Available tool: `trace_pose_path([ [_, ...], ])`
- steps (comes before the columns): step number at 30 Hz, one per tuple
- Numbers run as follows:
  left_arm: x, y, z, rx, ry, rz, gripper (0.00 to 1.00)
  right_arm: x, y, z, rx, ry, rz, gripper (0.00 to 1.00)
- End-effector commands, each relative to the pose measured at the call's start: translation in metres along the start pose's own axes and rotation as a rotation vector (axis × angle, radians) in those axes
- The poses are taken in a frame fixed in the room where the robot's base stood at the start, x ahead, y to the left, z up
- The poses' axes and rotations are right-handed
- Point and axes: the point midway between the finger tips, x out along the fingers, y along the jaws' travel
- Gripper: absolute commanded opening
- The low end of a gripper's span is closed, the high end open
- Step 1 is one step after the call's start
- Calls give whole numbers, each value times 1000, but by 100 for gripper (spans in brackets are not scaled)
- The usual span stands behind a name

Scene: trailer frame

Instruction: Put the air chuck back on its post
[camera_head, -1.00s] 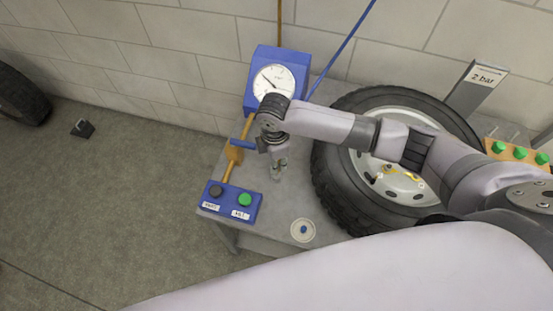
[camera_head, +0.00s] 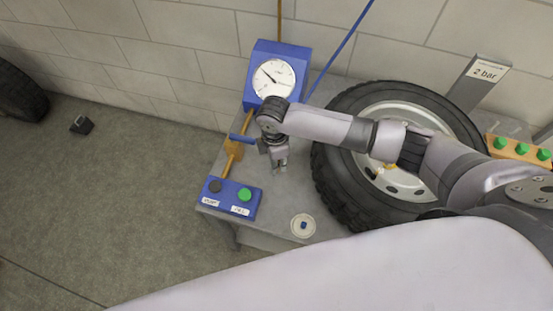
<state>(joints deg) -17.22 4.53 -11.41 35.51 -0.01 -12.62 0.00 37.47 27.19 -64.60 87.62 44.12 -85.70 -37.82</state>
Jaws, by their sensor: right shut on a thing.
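My right gripper (camera_head: 280,161) reaches over the grey bench, just right of the orange pipe and blue bar (camera_head: 240,138) between the gauge and the button box. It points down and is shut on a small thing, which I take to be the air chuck. The fingers and wrist hide most of it. I cannot clearly make out the chuck's post; the blue bar may belong to it. A blue hose (camera_head: 342,48) comes down from the upper right and passes out of sight behind my arm near the gauge. My left gripper is not in view.
A blue pressure gauge (camera_head: 273,77) stands at the wall. A blue button box (camera_head: 230,199) and a pale round dish (camera_head: 303,226) are at the bench front. A tyre (camera_head: 336,190) lies right, under my arm. A "2 bar" sign (camera_head: 487,73) stands behind it.

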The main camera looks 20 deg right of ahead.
Motion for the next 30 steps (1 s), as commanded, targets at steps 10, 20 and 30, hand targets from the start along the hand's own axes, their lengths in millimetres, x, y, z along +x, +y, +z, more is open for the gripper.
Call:
trace_pose_path([
  [10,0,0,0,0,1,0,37,0,0,0,0,0,1,41],
  [20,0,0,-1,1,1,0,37,0,0,0,0,0,0,49],
  [30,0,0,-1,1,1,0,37,0,0,0,0,0,0,65],
])
